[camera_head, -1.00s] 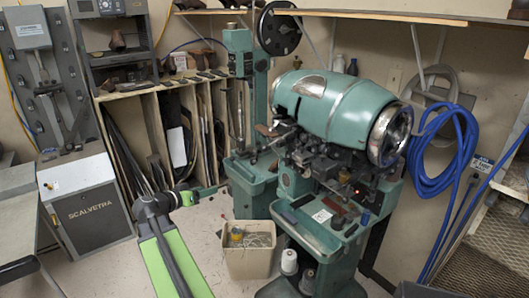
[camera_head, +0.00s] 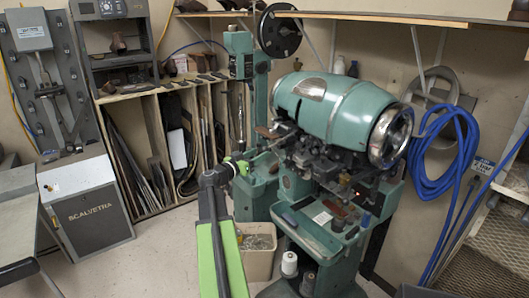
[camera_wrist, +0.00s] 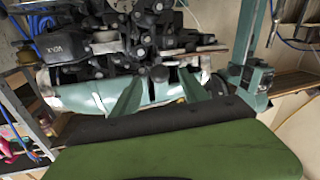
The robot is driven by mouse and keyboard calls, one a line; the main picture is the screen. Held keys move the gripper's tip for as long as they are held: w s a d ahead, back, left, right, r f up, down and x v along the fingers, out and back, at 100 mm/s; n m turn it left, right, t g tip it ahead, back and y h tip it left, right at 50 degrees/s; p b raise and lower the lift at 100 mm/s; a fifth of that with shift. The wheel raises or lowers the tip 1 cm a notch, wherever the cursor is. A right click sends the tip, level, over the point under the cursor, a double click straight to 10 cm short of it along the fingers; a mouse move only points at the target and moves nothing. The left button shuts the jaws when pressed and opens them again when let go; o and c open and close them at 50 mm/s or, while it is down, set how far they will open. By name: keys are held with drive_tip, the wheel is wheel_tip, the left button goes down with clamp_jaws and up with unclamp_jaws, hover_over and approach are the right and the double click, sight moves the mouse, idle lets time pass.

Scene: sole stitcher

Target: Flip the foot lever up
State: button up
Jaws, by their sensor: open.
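The teal sole stitcher (camera_head: 335,110) stands right of centre in the head view, with a barrel-shaped top and a dark mechanism (camera_head: 325,165) below it. My gripper (camera_wrist: 160,76) shows in the wrist view as two teal fingers, apart, facing the dark mechanism (camera_wrist: 150,35), which has several rods and round knobs. A small dark knob (camera_wrist: 159,73) appears between the fingertips; I cannot tell whether they touch it. In the head view my gripper (camera_head: 243,166) is at the left side of the machine, its fingertips unclear. I cannot single out the foot lever with certainty.
A beige bin (camera_head: 257,262) stands on the floor below my arm. A teal tray (camera_head: 322,225) with small items juts from the machine's front. A wooden rack (camera_head: 165,140) and a grey Scalvetra cabinet (camera_head: 88,205) are at left. Blue hose (camera_head: 440,160) hangs at right.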

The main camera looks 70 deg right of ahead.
sight(264, 149)
drive_tip(key=x, duration=0.4)
drive_tip(key=shift+d, duration=0.2)
clamp_jaws()
idle(1.2)
